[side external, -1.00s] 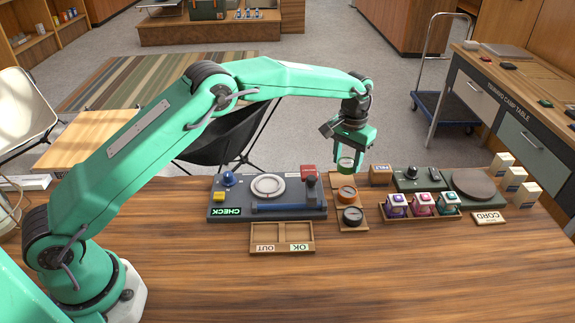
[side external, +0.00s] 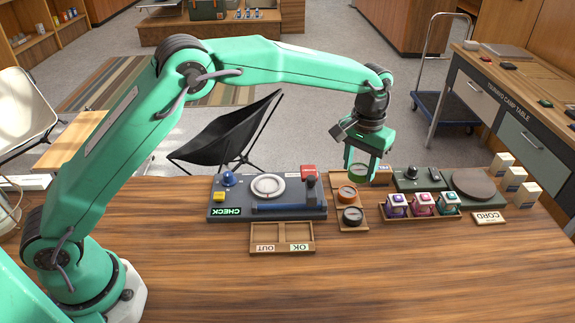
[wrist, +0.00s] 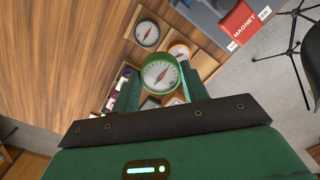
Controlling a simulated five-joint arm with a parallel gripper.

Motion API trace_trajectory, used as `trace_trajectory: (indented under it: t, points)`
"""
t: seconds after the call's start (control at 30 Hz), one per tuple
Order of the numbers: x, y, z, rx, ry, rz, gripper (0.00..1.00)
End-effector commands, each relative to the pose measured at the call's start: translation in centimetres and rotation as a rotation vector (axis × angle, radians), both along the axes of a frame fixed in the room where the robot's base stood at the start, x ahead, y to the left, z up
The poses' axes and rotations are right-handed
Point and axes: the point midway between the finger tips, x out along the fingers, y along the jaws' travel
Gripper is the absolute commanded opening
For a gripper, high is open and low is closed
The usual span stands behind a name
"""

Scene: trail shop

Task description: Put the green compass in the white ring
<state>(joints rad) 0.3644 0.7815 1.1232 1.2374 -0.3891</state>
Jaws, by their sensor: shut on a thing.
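The green compass (side external: 358,172) is held between the fingers of my gripper (side external: 361,163), above the back end of the wooden compass tray (side external: 340,223). In the wrist view the green compass (wrist: 160,74) shows its white dial and red needle between the jaws. The white ring (side external: 268,187) lies flat on the dark check station (side external: 222,197), left of my gripper. The orange compass (side external: 347,192) and the black compass (side external: 352,216) sit in the tray; the wrist view also shows the black one (wrist: 147,33) and part of the orange one (wrist: 179,50).
A red magnet block (side external: 308,171) stands at the station's back right. The OUT/OK tray (side external: 281,249) lies in front of the station. Three small lanterns (side external: 422,204) stand in a tray at right. The front of the table (side external: 400,275) is clear.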

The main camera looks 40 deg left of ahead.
Motion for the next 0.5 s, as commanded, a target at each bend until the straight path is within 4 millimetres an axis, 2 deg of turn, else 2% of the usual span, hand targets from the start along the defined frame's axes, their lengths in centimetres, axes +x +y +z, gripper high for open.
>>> trace_trajectory:
  t: [0.5]
  points:
    - [0.08,-0.01,0.57,-0.001,-0.003,0.0,0.22]
